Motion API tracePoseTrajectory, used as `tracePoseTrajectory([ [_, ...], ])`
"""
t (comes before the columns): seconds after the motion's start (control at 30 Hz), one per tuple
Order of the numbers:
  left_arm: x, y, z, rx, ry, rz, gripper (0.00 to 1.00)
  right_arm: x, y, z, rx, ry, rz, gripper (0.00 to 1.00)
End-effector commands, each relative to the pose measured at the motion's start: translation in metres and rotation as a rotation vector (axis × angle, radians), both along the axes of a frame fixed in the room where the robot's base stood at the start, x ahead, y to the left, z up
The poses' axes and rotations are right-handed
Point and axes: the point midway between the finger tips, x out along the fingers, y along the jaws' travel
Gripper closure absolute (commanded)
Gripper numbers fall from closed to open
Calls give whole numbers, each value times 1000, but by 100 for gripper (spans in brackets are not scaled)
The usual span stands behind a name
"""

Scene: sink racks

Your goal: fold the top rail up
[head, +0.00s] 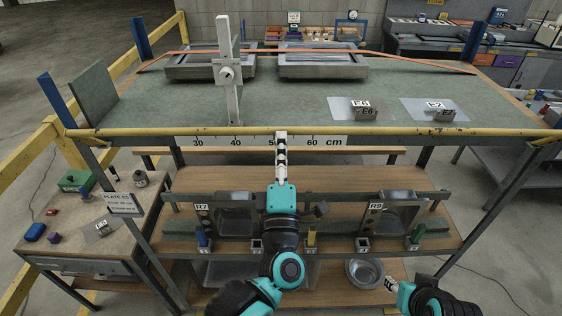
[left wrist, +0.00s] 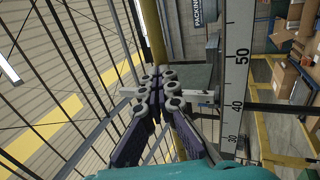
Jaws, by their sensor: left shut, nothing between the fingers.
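The top rail (head: 400,132) is a long yellow bar lying level along the front edge of the green top deck, with worn patches. In the left wrist view the yellow rail (left wrist: 156,38) runs upright in the picture behind the fingers.
A grey upright post (head: 229,85) with a clamp stands on the deck (head: 285,105), left of centre. Two metal trays (head: 322,66) lie behind. Labelled plates (head: 358,108) lie at right. A lower wooden shelf (head: 330,183) and a metal bowl (head: 364,271) are beneath.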

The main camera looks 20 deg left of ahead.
Motion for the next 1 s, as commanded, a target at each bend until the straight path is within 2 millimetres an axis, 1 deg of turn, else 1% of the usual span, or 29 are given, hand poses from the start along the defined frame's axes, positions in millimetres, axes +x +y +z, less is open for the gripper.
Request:
tracePoseTrajectory([
  [0.03,3,1,17,-14,41,-1,100,0,0,23,0,0,0,60],
  [0.1,8,2,22,-31,104,1,100,0,0,37,0,0,0,60],
  [0.23,17,6,28,-65,220,1,100,0,0,55,0,0,0,60],
  [0.3,24,8,29,-62,219,5,100,0,0,60,0,0,0,60],
  [0.43,33,10,33,-63,217,4,100,0,0,65,0,0,0,60],
  [0.7,49,15,39,-62,215,3,100,0,0,67,0,0,0,60],
  [1.0,56,17,42,-63,215,3,100,0,0,67,0,0,0,60],
])
